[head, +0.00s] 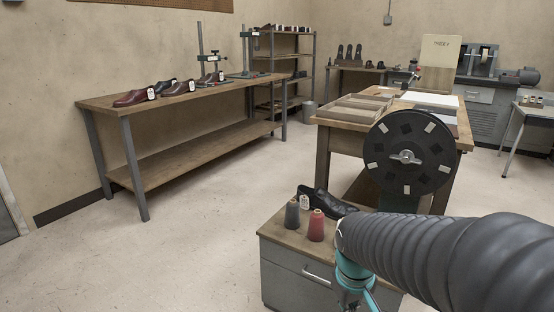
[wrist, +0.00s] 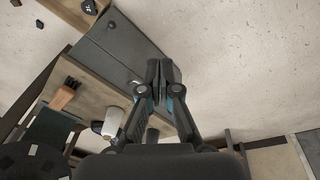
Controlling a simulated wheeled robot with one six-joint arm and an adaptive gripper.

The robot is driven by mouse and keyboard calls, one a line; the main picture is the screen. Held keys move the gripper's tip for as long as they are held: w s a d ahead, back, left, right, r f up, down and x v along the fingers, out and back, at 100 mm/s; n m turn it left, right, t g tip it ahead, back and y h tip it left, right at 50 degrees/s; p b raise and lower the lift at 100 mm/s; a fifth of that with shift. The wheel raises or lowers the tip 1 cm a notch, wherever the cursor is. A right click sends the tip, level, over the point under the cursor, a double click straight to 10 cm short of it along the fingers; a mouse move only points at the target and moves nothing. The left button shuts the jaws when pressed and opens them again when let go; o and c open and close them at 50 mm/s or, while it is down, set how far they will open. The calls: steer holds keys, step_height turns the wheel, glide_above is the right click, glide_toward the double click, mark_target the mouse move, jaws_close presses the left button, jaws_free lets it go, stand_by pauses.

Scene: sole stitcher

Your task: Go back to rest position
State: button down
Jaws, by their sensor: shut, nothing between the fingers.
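My gripper (wrist: 158,72) shows in the wrist view with its two dark fingers together and nothing between them. In that view its tips are in front of a grey cabinet face (wrist: 105,45), with pale floor to the right. The gap between tips and cabinet cannot be judged. In the head view my dark ribbed arm comes in from the right, with a teal part at its lower left end; the fingers are not visible there.
A grey drawer cabinet (head: 290,276) bears a dark thread cone (head: 292,215), a red thread cone (head: 316,226) and a black shoe (head: 326,201). A black wheel (head: 385,170) stands behind my arm. A long bench (head: 190,103) bears shoes. Floor (head: 200,235) at left is clear.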

steer(key=s+d+r+m+t, duration=0.1)
steer(key=s+r+m+t, duration=0.2)
steer(key=s+r, duration=0.5)
steer(key=shift+s+r+m+t+y, duration=0.25)
steer(key=shift+s+t+y, duration=0.2)
steer(key=shift+s, duration=0.95)
